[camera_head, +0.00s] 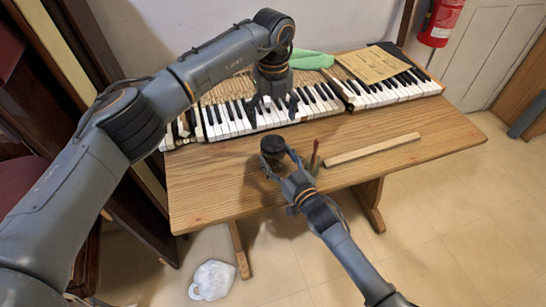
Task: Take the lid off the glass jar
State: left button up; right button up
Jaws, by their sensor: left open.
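The glass jar (272,160) stands on the wooden table with its dark round lid (273,144) on top. It is small and dark in this view, and my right gripper partly hides it. My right gripper (280,163) comes from the front and is shut on the jar, with its fingers at the jar's sides below the lid. My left gripper (274,106) points down, open and empty, over the piano keys behind the jar. It is apart from the lid.
A wooden strip (372,149) and thin upright red and green items (314,157) are right of the jar. The table's front left is clear.

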aim_at(273, 142)
grip_shut()
pick_arm(q)
jog(key=m, duration=0.5)
jog(key=shift+m, duration=0.4)
jog(key=m, duration=0.8)
jog(key=shift+m, duration=0.3)
jog(key=m, duration=2.5)
jog(key=shift+m, duration=0.3)
jog(key=shift+f+m, duration=0.3)
jog(key=shift+f, duration=0.05)
notch_tip(273, 142, down, 7)
jog(key=shift+f, duration=0.15)
